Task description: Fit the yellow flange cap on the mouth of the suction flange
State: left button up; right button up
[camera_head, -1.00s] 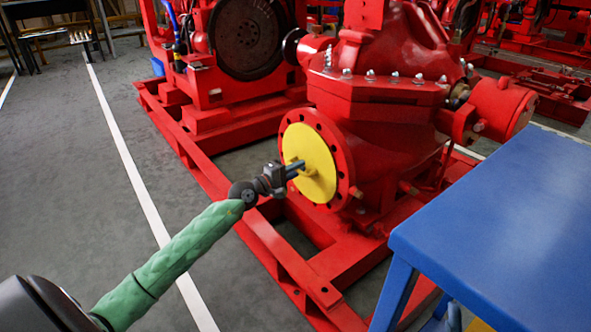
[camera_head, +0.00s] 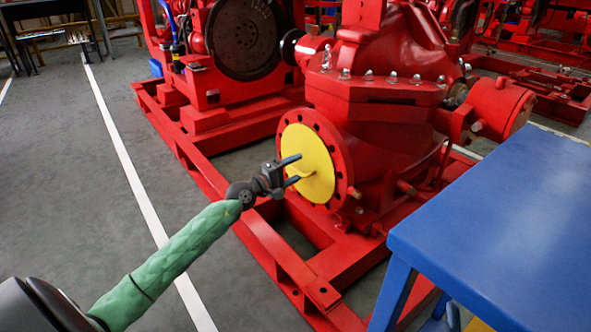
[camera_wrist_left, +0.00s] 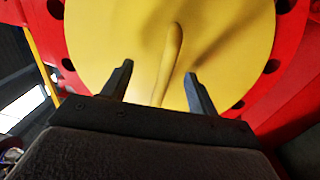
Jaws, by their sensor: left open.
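The yellow flange cap (camera_head: 308,163) sits against the face of the red suction flange (camera_head: 342,172), covering its mouth, with the ring of bolt holes showing around it. The cap also shows large in the left wrist view (camera_wrist_left: 235,45), with its raised handle (camera_wrist_left: 171,55) standing out from the disc. My left gripper (camera_head: 292,170) is open just in front of the cap. In the left wrist view its two fingers (camera_wrist_left: 157,85) are spread apart on either side of the handle's near end, with gaps to it. My right gripper does not show.
The red pump body (camera_head: 385,110) stands behind the flange on a red base frame (camera_head: 285,262). A blue table (camera_head: 500,225) is at the right front. Open grey floor with a white line (camera_head: 130,165) lies to the left.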

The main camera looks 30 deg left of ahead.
pick_arm(q)
jog(key=b+v, duration=0.3)
jog(key=v, duration=0.4)
dwell(1.2)
jog(key=shift+a, duration=0.1)
jog(key=shift+s, duration=0.1)
jog(key=b+v, duration=0.1)
jog(key=v, duration=0.1)
jog(key=b+v, duration=0.1)
jog(key=v, duration=0.1)
jog(key=b+v, duration=0.1)
jog(key=v, duration=0.1)
jog(key=shift+r, duration=0.3)
dwell(0.3)
jog(key=shift+r, duration=0.1)
dwell(0.7)
